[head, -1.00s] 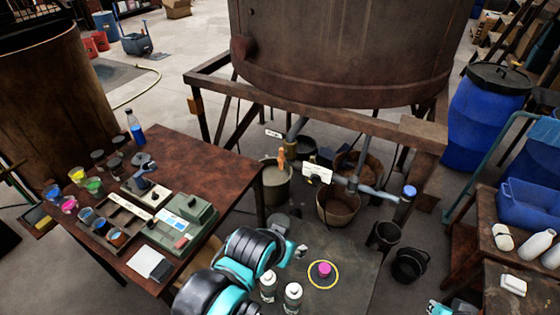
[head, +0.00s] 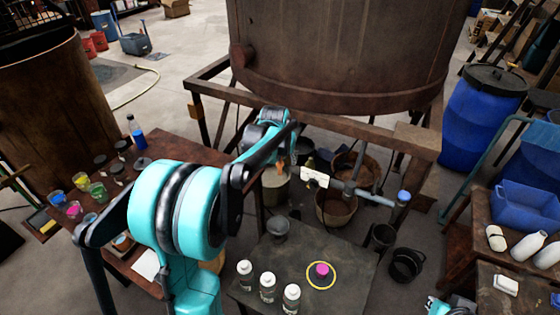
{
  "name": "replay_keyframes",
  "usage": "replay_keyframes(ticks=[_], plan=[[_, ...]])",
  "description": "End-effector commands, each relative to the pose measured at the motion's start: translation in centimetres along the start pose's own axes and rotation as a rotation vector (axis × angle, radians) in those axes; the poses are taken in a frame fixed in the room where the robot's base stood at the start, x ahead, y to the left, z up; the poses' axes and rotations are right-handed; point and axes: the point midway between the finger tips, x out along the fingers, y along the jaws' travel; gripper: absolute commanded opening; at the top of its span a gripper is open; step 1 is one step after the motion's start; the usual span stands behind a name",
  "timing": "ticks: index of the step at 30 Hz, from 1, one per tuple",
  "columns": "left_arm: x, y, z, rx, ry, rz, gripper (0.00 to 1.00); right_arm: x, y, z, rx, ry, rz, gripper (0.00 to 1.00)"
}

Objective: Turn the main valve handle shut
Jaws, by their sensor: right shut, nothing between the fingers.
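The main valve's small orange handle (head: 281,163) is on the pipework below the big rusty vat. A white tag (head: 315,178) hangs on the pipe to its right. My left arm now reaches across the brown table toward the valve. Its wrist end is beside and above the orange handle, and part of the handle is hidden. The fingers of my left gripper (head: 291,148) cannot be made out clearly, so I cannot tell whether they touch the handle. My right gripper (head: 437,306) is only partly visible at the bottom edge, far from the valve, shut and empty.
The rusty vat (head: 340,50) stands on a metal frame (head: 330,122). Buckets (head: 334,208) stand below the pipe. A dark low table (head: 345,255) holds bottles (head: 267,287) and a pink-capped item in a yellow ring. The brown table (head: 185,150) holds cups and a blue bottle.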

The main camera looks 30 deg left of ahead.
Motion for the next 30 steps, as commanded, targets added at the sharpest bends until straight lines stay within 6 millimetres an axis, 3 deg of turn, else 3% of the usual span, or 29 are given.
replay_keyframes(ticks=[3,9,14,24,30], plan=[[3.7,-2.5,-2.2,-0.021,-0.023,-0.007,0.37,-0.6,0.0,-0.5,0.000,0.000,0.000,0.00],[7.4,-4.6,-3.4,-0.036,-0.045,-0.010,0.37,-1.0,0.0,-0.7,0.000,0.000,0.000,0.00],[9.0,-4.9,-3.4,-0.038,-0.048,-0.011,0.37,-0.7,0.0,-0.5,0.000,0.000,0.000,0.00],[14.3,-4.9,-3.1,-0.038,-0.047,-0.011,0.37,0.3,0.0,0.2,0.000,0.000,0.000,0.00],[15.6,-4.9,-3.1,-0.038,-0.047,-0.011,0.37,0.5,0.0,0.3,0.000,0.000,0.000,0.00]])
